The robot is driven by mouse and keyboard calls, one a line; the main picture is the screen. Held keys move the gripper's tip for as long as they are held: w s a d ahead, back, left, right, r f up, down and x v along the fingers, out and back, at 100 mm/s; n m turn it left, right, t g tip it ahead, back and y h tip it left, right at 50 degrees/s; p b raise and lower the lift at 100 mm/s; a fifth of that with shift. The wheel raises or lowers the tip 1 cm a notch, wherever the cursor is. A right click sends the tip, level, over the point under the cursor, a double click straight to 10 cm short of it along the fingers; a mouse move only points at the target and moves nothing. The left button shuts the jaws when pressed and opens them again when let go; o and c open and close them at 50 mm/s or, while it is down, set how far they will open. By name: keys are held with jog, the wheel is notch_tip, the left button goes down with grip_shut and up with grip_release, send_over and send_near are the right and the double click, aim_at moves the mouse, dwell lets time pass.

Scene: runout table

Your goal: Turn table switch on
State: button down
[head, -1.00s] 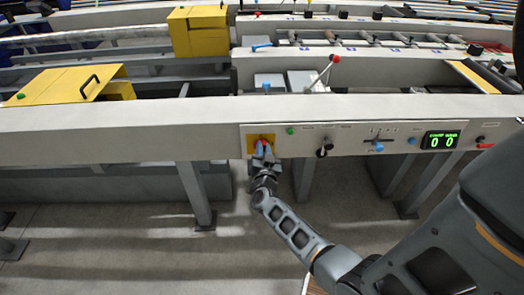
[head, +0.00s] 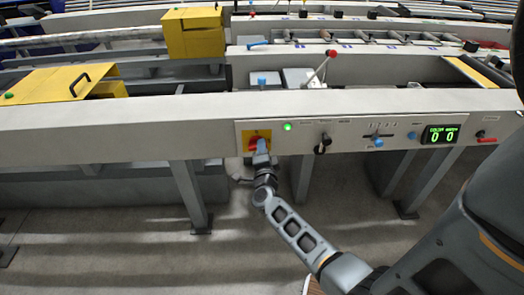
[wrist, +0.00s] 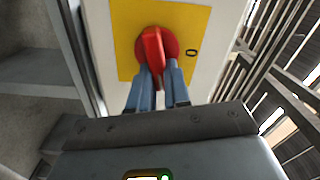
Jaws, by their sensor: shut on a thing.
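The table switch (head: 253,141) is a red rotary knob on a yellow square plate at the left end of the control panel. In the wrist view the red knob (wrist: 153,45) stands out from the yellow plate (wrist: 195,18), with a small "0" mark to its right. My gripper (head: 262,147) is at the knob from the front. In the wrist view its two blue fingers (wrist: 161,75) are shut on the red handle, one on each side. A green lamp (head: 287,127) right of the switch is brightly lit.
The panel (head: 352,123) also carries a black lever (head: 323,143), a blue-handled slider (head: 378,142), a blue button (head: 411,135), a green digital display (head: 441,134) and a red-handled control (head: 487,140). Table legs (head: 188,192) stand below. The floor in front is open.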

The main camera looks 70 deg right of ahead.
jog(key=shift+d+f+m+b, duration=0.15)
jog(key=shift+m+b, duration=0.5)
jog(key=shift+m, duration=0.85)
jog(key=c, duration=1.1)
grip_release()
jog(key=shift+f, duration=0.1)
jog(key=shift+v, duration=3.95)
